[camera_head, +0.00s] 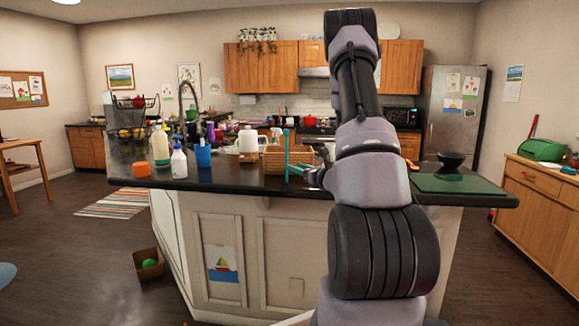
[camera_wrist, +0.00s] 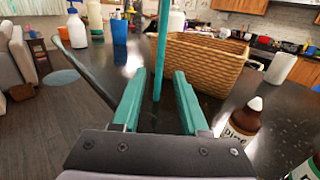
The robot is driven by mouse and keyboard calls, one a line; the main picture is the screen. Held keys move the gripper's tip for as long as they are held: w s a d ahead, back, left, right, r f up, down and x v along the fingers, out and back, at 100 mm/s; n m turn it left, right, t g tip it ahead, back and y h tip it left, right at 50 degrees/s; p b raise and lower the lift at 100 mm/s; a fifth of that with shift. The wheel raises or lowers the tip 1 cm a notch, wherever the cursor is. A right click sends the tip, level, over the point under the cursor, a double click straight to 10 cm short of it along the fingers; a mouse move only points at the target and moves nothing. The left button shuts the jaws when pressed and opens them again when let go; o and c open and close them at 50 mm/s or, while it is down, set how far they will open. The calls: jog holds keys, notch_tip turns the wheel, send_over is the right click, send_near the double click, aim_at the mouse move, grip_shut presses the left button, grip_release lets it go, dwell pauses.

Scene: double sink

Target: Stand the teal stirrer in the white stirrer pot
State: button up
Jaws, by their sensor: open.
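The teal stirrer (camera_head: 286,152) is a thin upright stick at the counter's front, beside the wicker basket. In the wrist view the stirrer (camera_wrist: 162,45) rises between the lines of my two teal fingers, with its lower end near the fingertips. My gripper (camera_wrist: 158,85) is open, one finger on each side of the stirrer, and no grip shows. In the head view my gripper (camera_head: 297,171) is low over the counter edge. A plain white cylinder (camera_wrist: 280,68), which looks like the stirrer pot, stands right of the basket. I cannot see inside it.
The wicker basket (camera_wrist: 200,62) stands just behind the stirrer. A brown bottle with a white cap (camera_wrist: 240,125) is close to the right finger. A blue cup (camera_head: 203,154) and several bottles stand left.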

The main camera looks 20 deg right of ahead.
jog(key=s, duration=0.5)
jog(key=s+a+r+n+g+y, duration=0.1)
jog(key=a+r+n+g+y, duration=0.1)
jog(key=a+r+n+y, duration=0.35)
jog(key=s+a+r+n+g+y, duration=0.2)
jog(key=a+r+n+y, duration=0.1)
jog(key=a, duration=0.5)
jog(key=s+a+r+n+g, duration=0.4)
jog(key=s+a+n+g, duration=0.4)
jog(key=s+a+n, duration=0.25)
jog(key=s+a+n+g+h, duration=0.2)
jog(key=s+n+h, duration=0.15)
jog(key=s, duration=0.25)
jog(key=s+d+r+n+t+h, duration=0.3)
jog(key=s+d+r+n+h, duration=0.2)
jog(key=d+n+h, duration=0.1)
jog(key=shift+s+d+r+n+t, duration=0.2)
jog(key=shift+s+r+n+t, duration=0.15)
jog(key=shift+n, duration=0.3)
